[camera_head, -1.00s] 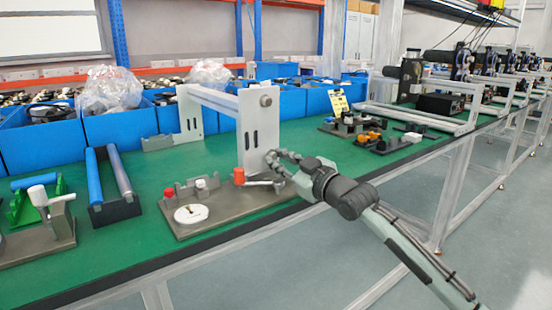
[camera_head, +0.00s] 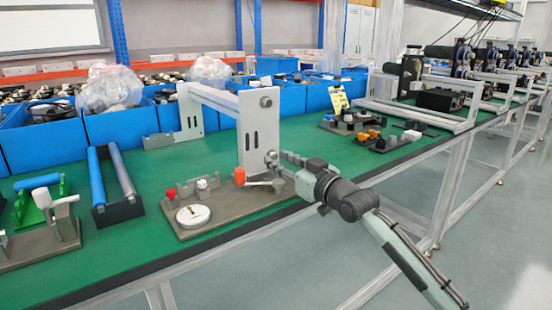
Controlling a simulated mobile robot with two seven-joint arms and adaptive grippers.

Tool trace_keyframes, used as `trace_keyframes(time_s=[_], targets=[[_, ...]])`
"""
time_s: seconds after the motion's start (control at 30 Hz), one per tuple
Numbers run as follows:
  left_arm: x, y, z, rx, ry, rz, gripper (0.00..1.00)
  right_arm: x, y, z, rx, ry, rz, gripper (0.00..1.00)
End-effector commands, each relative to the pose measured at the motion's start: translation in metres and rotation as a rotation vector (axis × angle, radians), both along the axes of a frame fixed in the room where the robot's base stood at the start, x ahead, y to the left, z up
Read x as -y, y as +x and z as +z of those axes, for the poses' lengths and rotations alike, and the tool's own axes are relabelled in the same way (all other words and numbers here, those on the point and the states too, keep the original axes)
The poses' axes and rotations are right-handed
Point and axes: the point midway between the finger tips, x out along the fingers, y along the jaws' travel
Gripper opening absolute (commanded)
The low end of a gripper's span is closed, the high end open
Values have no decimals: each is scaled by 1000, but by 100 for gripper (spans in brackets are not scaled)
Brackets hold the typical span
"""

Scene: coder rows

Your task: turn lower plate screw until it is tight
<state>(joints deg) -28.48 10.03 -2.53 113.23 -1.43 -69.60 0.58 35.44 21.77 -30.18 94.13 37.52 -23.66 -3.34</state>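A light grey upright plate (camera_head: 258,130) forms the near end of a frame on the green bench. A round dark upper screw head (camera_head: 266,102) shows near its top. My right gripper (camera_head: 272,160) is at the lower outer part of this plate, its fingertips touching or very close to it. The lower plate screw cannot be made out; the fingers cover the place around the tips. Whether the fingers are closed on the screw is too small to tell. My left gripper is out of view.
Just left of my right gripper, a grey fixture base (camera_head: 225,215) carries a white dial (camera_head: 193,215), an orange cap (camera_head: 239,176) and a lever. Blue rollers (camera_head: 97,180) stand farther left. Blue bins (camera_head: 113,131) line the back. The bench's front edge runs beneath my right arm.

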Motion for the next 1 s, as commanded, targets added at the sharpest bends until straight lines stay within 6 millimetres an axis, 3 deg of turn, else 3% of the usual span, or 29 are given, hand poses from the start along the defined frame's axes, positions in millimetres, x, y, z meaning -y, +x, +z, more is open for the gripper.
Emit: trace_keyframes(time_s=[0.5, 1.0], targets=[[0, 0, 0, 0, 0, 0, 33, 22, -34, 0, 1, -2, 0, 33], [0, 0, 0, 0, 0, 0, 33, 24, -37, 0, 1, -2, 0, 33]])
